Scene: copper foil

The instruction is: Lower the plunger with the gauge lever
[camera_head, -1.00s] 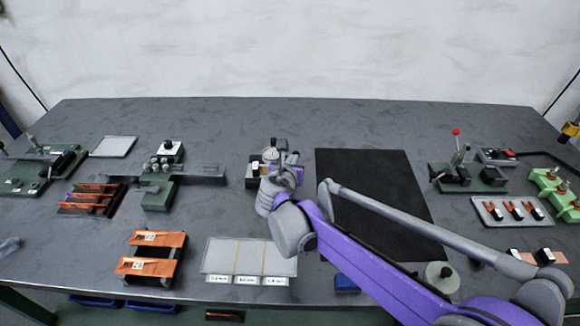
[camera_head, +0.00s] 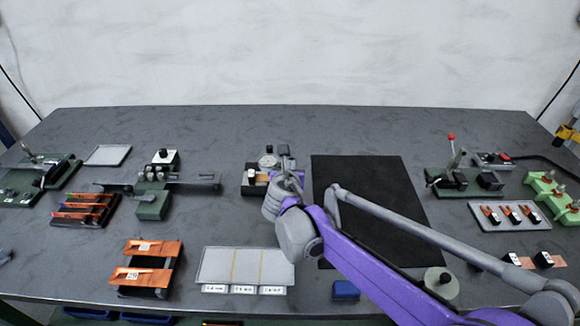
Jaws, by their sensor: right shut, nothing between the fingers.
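The dial gauge (camera_head: 267,161) has a round pale face and a dark top. It stands on a dark base (camera_head: 249,185) at the middle of the table. My right gripper (camera_head: 285,154) is beside the gauge, just to its right in the head view. Its fingers are small and dark here and are shut with nothing between them. My right wrist hides the right part of the base. The lever and the plunger are too small or hidden to make out, and I cannot tell whether the fingers touch the gauge.
A black mat (camera_head: 375,190) lies right of the gauge. A white three-part tray (camera_head: 215,265) and a rack with copper strips (camera_head: 147,270) are in front. A green fixture with a red-knobbed lever (camera_head: 452,165) stands at the right. The back of the table is clear.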

